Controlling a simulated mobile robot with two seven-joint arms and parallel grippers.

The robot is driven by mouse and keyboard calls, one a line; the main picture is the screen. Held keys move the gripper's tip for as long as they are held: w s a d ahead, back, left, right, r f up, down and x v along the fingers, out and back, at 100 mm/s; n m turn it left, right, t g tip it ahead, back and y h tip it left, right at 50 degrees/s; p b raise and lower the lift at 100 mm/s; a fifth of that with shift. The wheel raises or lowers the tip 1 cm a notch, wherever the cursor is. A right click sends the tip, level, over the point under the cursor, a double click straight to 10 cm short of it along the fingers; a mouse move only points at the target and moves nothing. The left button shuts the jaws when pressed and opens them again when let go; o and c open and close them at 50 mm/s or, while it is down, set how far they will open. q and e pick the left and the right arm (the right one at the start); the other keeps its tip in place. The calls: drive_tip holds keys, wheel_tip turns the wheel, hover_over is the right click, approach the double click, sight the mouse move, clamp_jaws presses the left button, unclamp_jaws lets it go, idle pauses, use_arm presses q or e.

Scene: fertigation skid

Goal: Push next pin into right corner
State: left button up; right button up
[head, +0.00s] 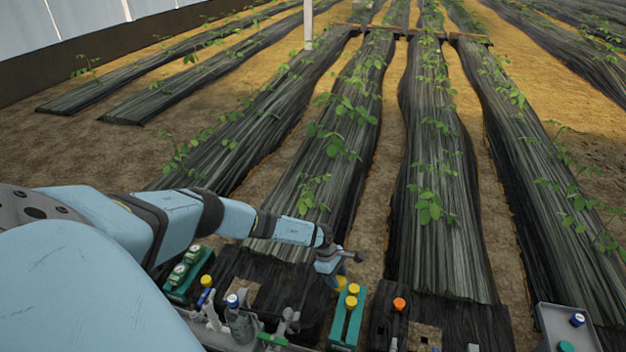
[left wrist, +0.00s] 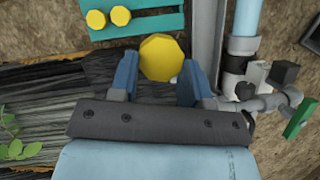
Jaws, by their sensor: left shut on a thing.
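My left gripper (head: 331,274) is shut on a yellow-topped pin (head: 341,283), just behind a green rack. The wrist view shows the pin's round yellow head (left wrist: 161,57) between the two blue fingers (left wrist: 158,82); its lower part is hidden. The green rack (head: 338,328) holds two other yellow-topped pins (head: 352,294), standing upright. The rack also shows at the top of the left wrist view (left wrist: 160,24). I cannot tell which spot is the right corner. My right gripper is not in view.
An orange-capped item (head: 399,304) stands right of the rack. A green rack with pale-topped bottles (head: 180,272) and grey pipe fittings (head: 288,323) lie to the left. A grey tray (head: 553,318) with blue and green caps is at far right. Covered plant rows (head: 440,240) stretch behind.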

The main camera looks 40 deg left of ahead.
use_arm(q)
drive_tip(key=s+a+f+n+b, duration=0.1)
drive_tip(key=a+f+b, duration=0.1)
drive_tip(key=f, duration=0.3)
drive_tip(key=s+a+f+n+b, duration=0.1)
drive_tip(key=s+a+f+b, duration=0.1)
drive_tip(key=f+b, duration=0.2)
drive_tip(key=s+a+f+n+t+b, duration=0.1)
drive_tip(key=a+f+b, duration=0.1)
drive_tip(key=f, duration=0.6)
drive_tip(key=shift+s+b, duration=0.2)
drive_tip(key=shift+b, duration=0.5)
drive_tip(key=shift+f, duration=1.2)
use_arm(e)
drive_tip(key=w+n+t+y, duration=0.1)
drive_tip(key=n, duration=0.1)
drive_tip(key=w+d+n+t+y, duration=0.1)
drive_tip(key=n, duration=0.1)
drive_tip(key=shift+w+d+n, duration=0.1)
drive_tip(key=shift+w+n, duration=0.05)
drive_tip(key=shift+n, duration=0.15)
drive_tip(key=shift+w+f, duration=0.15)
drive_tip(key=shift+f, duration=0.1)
use_arm(q)
drive_tip(key=shift+f, duration=0.4)
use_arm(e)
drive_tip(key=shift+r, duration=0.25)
